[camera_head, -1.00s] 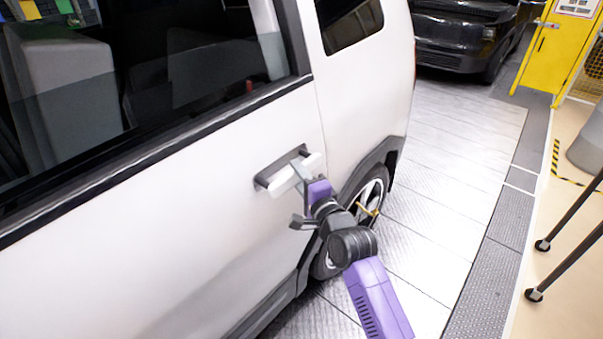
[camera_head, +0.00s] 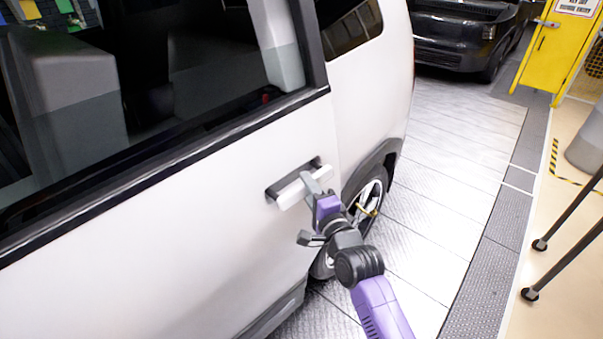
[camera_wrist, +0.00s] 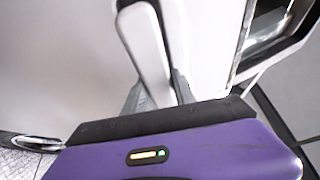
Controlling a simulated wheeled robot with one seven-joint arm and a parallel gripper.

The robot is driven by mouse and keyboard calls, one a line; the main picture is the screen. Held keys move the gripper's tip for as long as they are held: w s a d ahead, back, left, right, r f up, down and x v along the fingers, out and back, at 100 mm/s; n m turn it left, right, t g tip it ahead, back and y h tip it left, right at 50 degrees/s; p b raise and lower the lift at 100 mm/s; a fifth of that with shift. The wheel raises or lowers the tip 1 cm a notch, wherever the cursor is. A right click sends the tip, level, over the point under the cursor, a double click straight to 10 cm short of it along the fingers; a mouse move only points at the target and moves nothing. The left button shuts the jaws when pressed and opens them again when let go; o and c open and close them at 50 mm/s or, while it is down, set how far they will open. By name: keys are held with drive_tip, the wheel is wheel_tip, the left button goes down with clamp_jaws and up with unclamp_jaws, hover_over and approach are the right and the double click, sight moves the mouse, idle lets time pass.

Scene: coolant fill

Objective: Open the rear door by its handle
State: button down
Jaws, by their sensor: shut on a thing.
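The white rear door (camera_head: 190,225) of the white car stands slightly out from the body, its rear edge overlapping the rear side panel. Its light-coloured handle (camera_head: 290,194) sits in a dark recess near that edge. My gripper (camera_head: 314,183) is shut on the handle's rear part. In the wrist view the handle (camera_wrist: 146,48) runs down between the two grey fingers (camera_wrist: 158,94), and its lower end is hidden behind the gripper body. The wrist view shows an opening with a window beyond the door edge at upper right.
The rear wheel (camera_head: 368,205) is just behind my gripper. Clear metal floor (camera_head: 445,185) lies to the right. Dark thin legs (camera_head: 565,245) stand at the far right. A dark vehicle (camera_head: 465,38) and a yellow door (camera_head: 553,45) are at the back.

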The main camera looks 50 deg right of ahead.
drive_tip(key=shift+s+f+p, duration=0.1)
drive_tip(key=shift+s+p, duration=0.3)
drive_tip(key=shift+s, duration=0.3)
drive_tip(key=shift+m+g+h, duration=0.3)
drive_tip(key=shift+m+h, duration=0.3)
drive_tip(key=shift+h, duration=0.1)
drive_tip(key=shift+s+a+p, duration=0.15)
drive_tip(key=shift+s+p, duration=0.9)
drive_tip(key=shift+s, duration=0.05)
drive_tip(key=shift+s+a+p, duration=0.15)
drive_tip(key=shift+s+p, duration=0.85)
drive_tip(key=shift+s, duration=0.05)
drive_tip(key=shift+s, duration=0.1)
drive_tip(key=shift+m+g+h, duration=0.3)
drive_tip(key=shift+g+h, duration=0.1)
drive_tip(key=shift+h, duration=0.1)
drive_tip(key=shift+s+a+p, duration=0.25)
drive_tip(key=shift+s+p, duration=0.35)
drive_tip(key=shift+s, duration=0.45)
drive_tip(key=shift+s+a+p, duration=0.25)
drive_tip(key=shift+s+p, duration=0.35)
drive_tip(key=shift+s, duration=0.4)
